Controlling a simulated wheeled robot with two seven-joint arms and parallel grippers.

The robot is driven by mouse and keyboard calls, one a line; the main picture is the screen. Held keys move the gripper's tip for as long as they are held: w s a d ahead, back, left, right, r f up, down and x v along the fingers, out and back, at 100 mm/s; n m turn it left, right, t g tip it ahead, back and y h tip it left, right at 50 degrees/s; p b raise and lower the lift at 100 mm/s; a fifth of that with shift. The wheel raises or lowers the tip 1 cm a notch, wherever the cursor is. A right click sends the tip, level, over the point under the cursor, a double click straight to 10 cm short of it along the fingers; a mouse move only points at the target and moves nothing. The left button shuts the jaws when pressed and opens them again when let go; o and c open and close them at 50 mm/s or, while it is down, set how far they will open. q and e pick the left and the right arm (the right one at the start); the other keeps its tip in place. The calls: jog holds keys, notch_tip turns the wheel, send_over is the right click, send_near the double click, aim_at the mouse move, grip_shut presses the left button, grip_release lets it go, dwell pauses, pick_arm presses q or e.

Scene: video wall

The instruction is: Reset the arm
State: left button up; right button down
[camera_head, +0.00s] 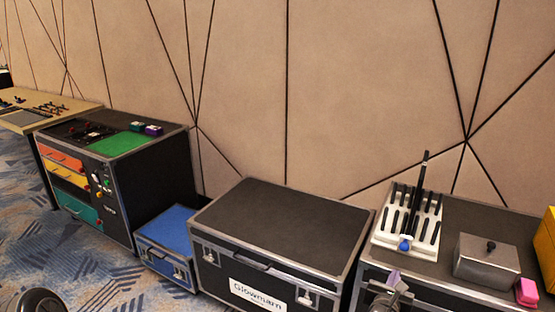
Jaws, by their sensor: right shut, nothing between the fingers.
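My right gripper (394,279) shows small at the bottom right, in front of the right-hand black case. Its fingers are together with nothing between them. The rest of the right arm is mostly cut off by the bottom edge. A rounded metal part of mine shows in the bottom left corner; my left gripper is not in view.
The right-hand black case (460,218) carries a white rack (386,238) of black sticks, a metal box (486,262), a pink item (526,292) and a yellow box (546,240). A closed black case (280,215), blue case (168,229) and drawer cabinet (165,135) stand left. Carpet is clear at lower left.

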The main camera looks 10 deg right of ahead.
jog(key=s+d+f+m+g+y, duration=0.2)
jog(key=s+f+m+g, duration=0.7)
jog(key=s+f, duration=1.05)
jog(key=s+a+f+m+g+y+p, duration=0.1)
jog(key=s+a+f+m+y, duration=0.1)
jog(key=s+a+f+m, duration=0.6)
jog(key=s+a+f+m+g+y, duration=0.25)
jog(key=s+a+m+y, duration=0.2)
jog(key=a, duration=0.75)
jog(key=w+a+r+m+y, duration=0.1)
jog(key=a+r+m, duration=0.1)
jog(key=a, duration=0.3)
jog(key=a+r+m+y, duration=0.2)
jog(key=a+m, duration=0.1)
jog(key=a, duration=0.2)
jog(key=w+a+r+m+t+y, duration=0.1)
jog(key=a+r+m+y, duration=0.1)
jog(key=a, duration=0.4)
jog(key=shift+w+r+m+p, duration=0.15)
jog(key=shift+w+m+p, duration=0.25)
jog(key=shift+m, duration=0.45)
